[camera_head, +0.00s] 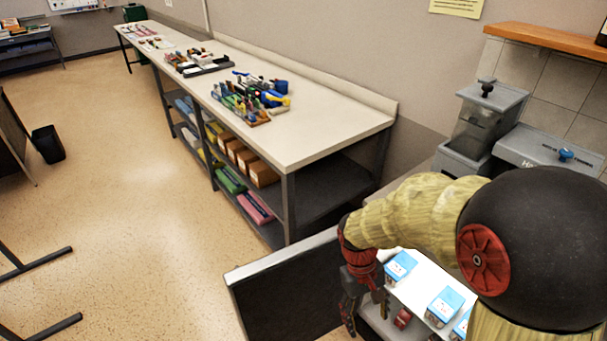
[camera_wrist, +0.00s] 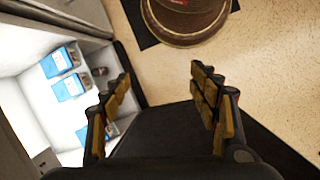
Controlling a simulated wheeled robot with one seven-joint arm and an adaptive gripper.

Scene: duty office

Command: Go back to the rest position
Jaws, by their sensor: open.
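My gripper (camera_head: 365,308) hangs at the end of my arm in the lower right of the head view, beside a white surface with blue-topped boxes. In the wrist view the two padded fingers of my gripper (camera_wrist: 161,76) stand wide apart, with nothing between them. The arm is bent, and its large dark joint hides part of the white surface in the head view.
Blue-topped boxes (camera_head: 399,267) stand on the white surface, also left in the wrist view (camera_wrist: 57,62). A dark panel (camera_head: 290,290) borders it. A long workbench (camera_head: 330,118) holds tools. Open floor (camera_head: 140,220) lies left, with a black bin (camera_head: 48,144).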

